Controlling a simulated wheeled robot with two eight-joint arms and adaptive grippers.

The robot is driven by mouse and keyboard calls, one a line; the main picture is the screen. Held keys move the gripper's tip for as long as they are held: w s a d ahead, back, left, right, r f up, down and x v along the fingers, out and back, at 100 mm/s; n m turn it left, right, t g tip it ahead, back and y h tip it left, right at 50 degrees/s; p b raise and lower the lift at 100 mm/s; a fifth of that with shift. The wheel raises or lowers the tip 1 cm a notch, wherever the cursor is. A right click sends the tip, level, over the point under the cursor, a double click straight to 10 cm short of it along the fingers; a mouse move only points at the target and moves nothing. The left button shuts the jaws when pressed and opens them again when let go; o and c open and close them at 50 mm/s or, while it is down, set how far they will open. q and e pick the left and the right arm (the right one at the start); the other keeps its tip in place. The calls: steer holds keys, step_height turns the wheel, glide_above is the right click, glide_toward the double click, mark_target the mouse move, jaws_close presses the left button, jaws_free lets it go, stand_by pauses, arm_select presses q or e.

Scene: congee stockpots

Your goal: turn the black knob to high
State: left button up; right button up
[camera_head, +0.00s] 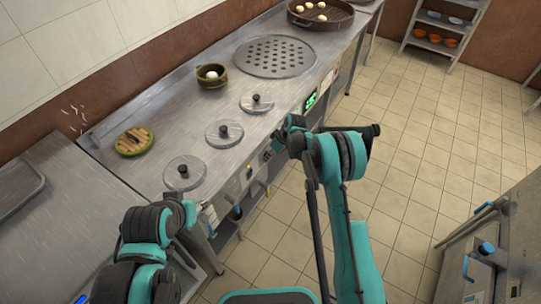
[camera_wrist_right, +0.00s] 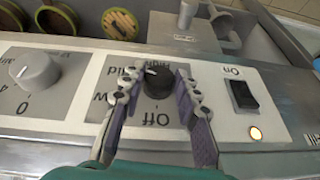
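In the right wrist view, the black knob (camera_wrist_right: 158,82) sits on a white control plate that appears upside down. Its labels read Off, Low, Mild and High. The knob's white mark points up and slightly left, near the Mild and High labels. My right gripper (camera_wrist_right: 158,86) has one finger on each side of the knob, with narrow gaps showing, so it looks open around it. In the head view, my right gripper (camera_head: 277,142) is at the counter's front edge and the knob is hidden there. My left arm shows at lower left, but its fingers cannot be made out.
The steel counter (camera_head: 150,105) holds several lidded wells, a bowl (camera_head: 211,76) and a round green-rimmed item (camera_head: 134,141). Tiled floor lies right.

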steer(key=shift+w+d+f+m+g+y, duration=0.1)
steer(key=shift+m+g+y, duration=0.1)
steer(key=shift+g+y, duration=0.45)
steer(key=shift+w+d+r+m+g+y, duration=0.1)
steer(key=shift+m+g+y, duration=0.1)
steer(key=shift+g+y, duration=0.45)
steer(key=shift+w+f+m+g+y, duration=0.15)
steer(key=shift+g+y, duration=0.25)
steer(key=shift+g, duration=0.4)
steer(key=o, duration=1.2)
steer(key=shift+c, duration=0.2)
steer(key=v, duration=1.2)
